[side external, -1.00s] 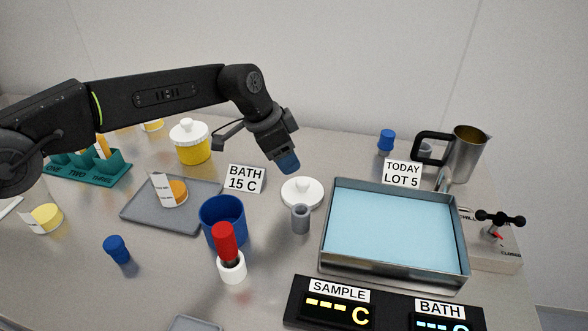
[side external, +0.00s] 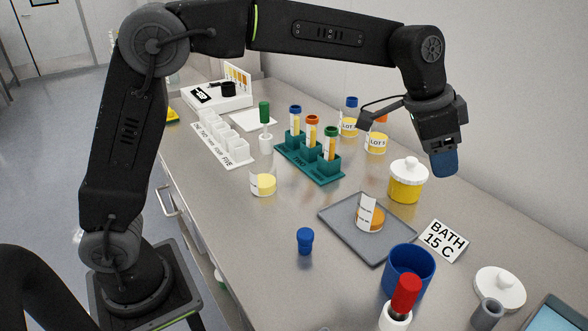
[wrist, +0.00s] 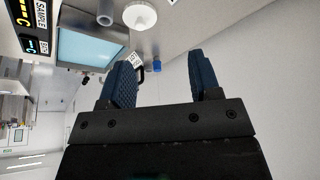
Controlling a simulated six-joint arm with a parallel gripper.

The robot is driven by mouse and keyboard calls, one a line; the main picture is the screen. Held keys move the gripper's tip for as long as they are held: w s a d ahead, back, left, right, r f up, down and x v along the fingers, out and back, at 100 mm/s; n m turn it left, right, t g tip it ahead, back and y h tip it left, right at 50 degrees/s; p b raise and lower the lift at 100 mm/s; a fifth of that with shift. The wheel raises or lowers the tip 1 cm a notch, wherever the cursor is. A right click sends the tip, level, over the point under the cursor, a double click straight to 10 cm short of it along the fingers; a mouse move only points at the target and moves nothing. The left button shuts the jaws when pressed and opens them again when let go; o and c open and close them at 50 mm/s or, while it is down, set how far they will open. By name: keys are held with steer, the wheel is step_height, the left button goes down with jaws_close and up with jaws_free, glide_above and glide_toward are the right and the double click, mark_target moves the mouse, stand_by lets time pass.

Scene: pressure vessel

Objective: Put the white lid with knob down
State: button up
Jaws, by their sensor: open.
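A grey cup (side external: 487,314) stands beside the lid, and a blue bath tray (wrist: 90,46) is near. A "BATH 15 C" card (side external: 443,240), a blue cup (side external: 409,270) and a grey tray (side external: 340,222) with a small dish (side external: 369,216) are left of the lid.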

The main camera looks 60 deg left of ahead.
steer(key=s+a+r+n+t+y, duration=0.1)
steer(key=s+a+r+n, duration=0.25)
steer(key=s+a, duration=0.95)
steer(key=s+a+f+n+y, duration=0.1)
steer(key=s+a+f+n, duration=0.1)
steer(key=s, duration=0.5)
steer(key=s+a+f+n+t, duration=0.1)
steer(key=s+a+f+n, duration=0.1)
steer(key=s+f, duration=0.3)
steer(key=s, duration=0.2)
steer(key=shift+s+a+f+n+y, duration=0.15)
steer(key=shift+s+a+n+y, duration=0.15)
steer(key=shift+s+n+y, duration=0.1)
